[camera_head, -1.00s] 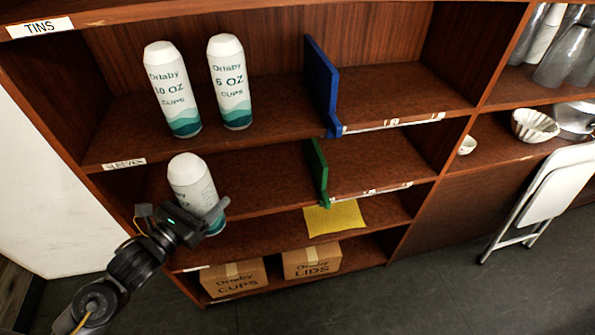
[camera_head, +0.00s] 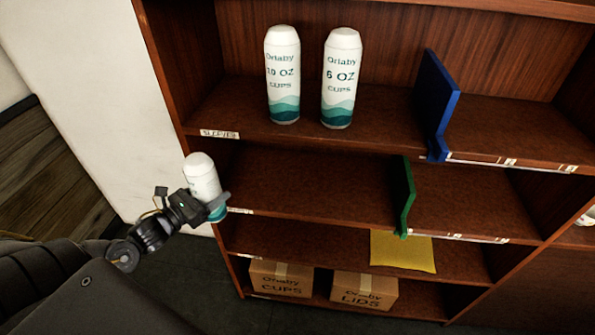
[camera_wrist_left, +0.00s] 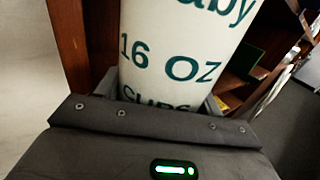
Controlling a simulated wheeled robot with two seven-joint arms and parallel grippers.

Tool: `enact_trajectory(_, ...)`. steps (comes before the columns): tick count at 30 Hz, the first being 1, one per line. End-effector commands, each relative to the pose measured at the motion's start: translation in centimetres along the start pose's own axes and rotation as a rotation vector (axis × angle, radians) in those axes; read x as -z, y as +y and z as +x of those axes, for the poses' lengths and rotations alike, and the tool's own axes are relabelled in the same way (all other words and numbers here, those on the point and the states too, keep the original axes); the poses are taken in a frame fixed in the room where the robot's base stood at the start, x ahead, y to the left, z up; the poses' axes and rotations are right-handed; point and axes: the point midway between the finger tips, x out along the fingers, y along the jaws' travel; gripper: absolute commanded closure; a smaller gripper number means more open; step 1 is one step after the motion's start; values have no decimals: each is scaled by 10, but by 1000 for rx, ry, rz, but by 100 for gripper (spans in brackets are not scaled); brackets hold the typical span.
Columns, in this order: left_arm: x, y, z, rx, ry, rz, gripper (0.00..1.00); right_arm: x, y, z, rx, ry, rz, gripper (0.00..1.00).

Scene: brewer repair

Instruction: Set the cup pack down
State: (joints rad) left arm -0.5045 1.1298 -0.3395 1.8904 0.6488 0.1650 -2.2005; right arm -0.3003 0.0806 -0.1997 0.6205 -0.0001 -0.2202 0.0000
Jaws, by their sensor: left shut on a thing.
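My left gripper (camera_head: 216,204) is shut on a white cup pack (camera_head: 202,178) with a teal base. In the left wrist view the pack (camera_wrist_left: 185,45) fills the space between the fingers and reads "16 OZ". It is held upright or nearly so, in front of the left end of the shelf unit. Two similar packs, "10 OZ" (camera_head: 283,75) and "6 OZ" (camera_head: 340,80), stand on the shelf labelled "SLEEVES" (camera_head: 219,134) at its front edge. My right gripper is not in view.
A blue divider (camera_head: 437,105) and a green divider (camera_head: 405,195) stand on the shelves. The shelf left of the green divider (camera_head: 310,190) is bare. Boxes marked CUPS (camera_head: 281,280) and LIDS (camera_head: 364,291) sit at the bottom.

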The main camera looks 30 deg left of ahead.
Motion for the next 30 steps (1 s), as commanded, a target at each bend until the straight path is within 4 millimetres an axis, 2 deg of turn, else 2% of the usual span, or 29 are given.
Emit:
enact_trajectory(4,5,0,24,2,-11,2,66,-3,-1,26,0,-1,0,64)
enact_trajectory(7,7,0,52,1,-14,3,66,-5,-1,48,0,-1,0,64)
enact_trajectory(14,2,0,105,-1,-13,2,66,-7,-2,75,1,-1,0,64)
enact_trajectory(22,-2,0,160,0,-9,-1,66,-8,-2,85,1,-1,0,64)
enact_trajectory(25,-2,0,172,-1,-7,-1,66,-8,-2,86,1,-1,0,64)
enact_trajectory(30,-1,0,179,0,-3,0,66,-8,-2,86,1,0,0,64)
